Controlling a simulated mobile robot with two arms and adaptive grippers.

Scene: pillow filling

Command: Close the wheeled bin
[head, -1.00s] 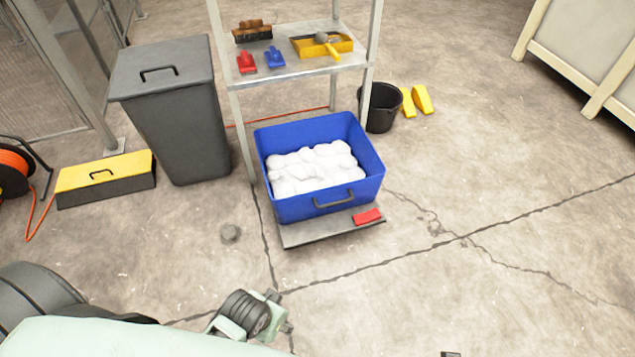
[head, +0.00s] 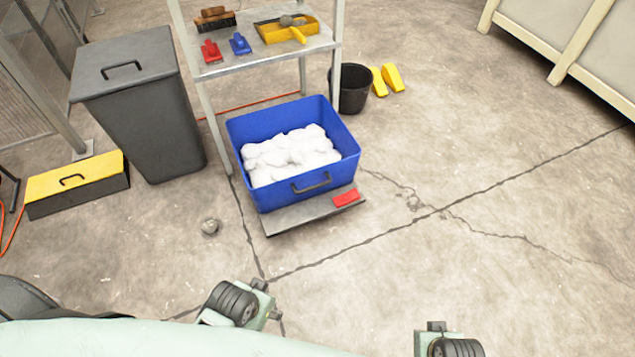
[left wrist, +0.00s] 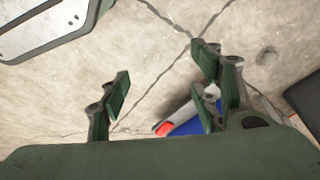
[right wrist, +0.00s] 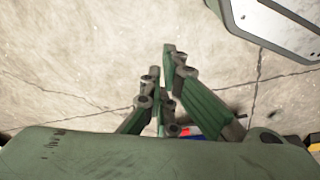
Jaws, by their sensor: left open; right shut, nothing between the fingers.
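The dark grey bin (head: 145,120) stands upright at the upper left of the head view. A flat lid with a loop handle (head: 122,72) lies over its top and looks shut. No wheels show on the bin. My left gripper (left wrist: 163,67) is open and empty above the floor in the left wrist view. My right gripper (right wrist: 162,62) is shut with nothing between its fingers in the right wrist view.
A blue crate (head: 342,170) of white filling sits on a grey board (head: 290,217) by a metal shelf (head: 265,58). A yellow-topped toolbox (head: 78,182) lies left of the bin. A black bucket (head: 353,90) stands right. The front floor is mostly clear.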

